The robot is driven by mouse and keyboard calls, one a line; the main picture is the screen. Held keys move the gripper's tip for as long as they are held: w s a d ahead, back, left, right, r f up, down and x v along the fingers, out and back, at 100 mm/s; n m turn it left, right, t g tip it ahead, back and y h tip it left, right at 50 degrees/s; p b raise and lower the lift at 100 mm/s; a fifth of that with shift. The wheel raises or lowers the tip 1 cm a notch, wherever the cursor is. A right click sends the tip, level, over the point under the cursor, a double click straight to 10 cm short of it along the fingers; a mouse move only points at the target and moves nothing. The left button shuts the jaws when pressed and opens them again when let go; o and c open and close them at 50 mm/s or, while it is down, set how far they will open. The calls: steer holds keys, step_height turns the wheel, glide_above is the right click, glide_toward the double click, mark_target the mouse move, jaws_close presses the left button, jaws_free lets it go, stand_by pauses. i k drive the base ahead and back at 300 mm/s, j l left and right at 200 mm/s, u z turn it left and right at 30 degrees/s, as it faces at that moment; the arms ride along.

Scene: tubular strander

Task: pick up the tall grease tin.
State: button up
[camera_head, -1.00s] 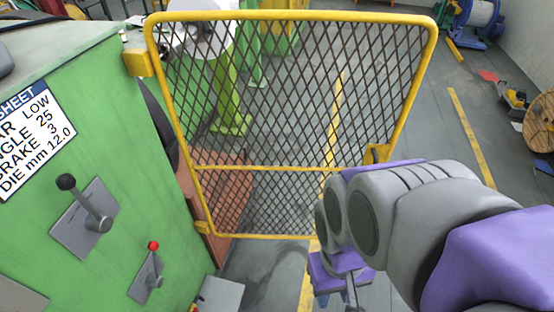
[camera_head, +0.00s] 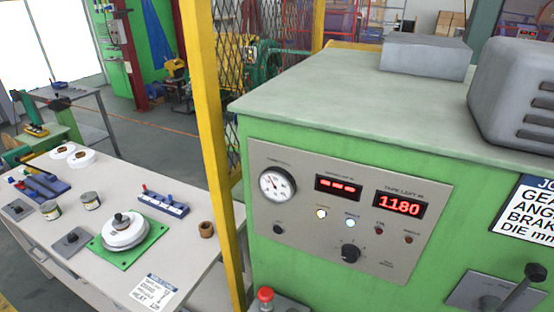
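Two small tins with pale labels stand on the long workbench (camera_head: 95,255) at the left: one tin (camera_head: 50,210) toward the left and another tin (camera_head: 88,194) a little farther back and right. They are small here, and I cannot tell which is the tall grease tin. My gripper and arm are not in view.
Green machine cabinet (camera_head: 330,245) fills the right, with a gauge and red displays. A yellow post (camera_head: 208,150) stands between it and the bench. The bench also holds a green plate with a white disc (camera_head: 124,232), a blue rack (camera_head: 158,202), and a brown ring (camera_head: 207,229).

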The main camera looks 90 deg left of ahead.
mark_target(90, 199)
steer(key=u, duration=4.25)
steer(key=k, duration=0.6)
steer(key=k+l+z, duration=0.15)
steer(key=k, duration=0.45)
steer(key=i+j+z, duration=0.1)
steer(key=z, duration=0.3)
steer(key=j+z, duration=0.1)
steer(key=z, duration=0.35)
steer(key=i+j+z, duration=0.1)
steer(key=z, duration=0.3)
steer(key=i+j, duration=0.3)
steer(key=j, duration=0.4)
steer(key=i+j, duration=0.3)
steer(key=j, duration=0.4)
steer(key=i+j, duration=0.3)
steer(key=j, duration=0.45)
steer(key=i+j, duration=0.3)
steer(key=j, duration=0.4)
steer(key=i+j, duration=0.3)
steer(key=j, duration=0.4)
steer(key=i+j, duration=0.35)
steer(key=j, duration=0.35)
steer(key=i+j, duration=0.3)
steer(key=j, duration=0.4)
steer(key=i+j, duration=0.3)
steer(key=j, duration=0.45)
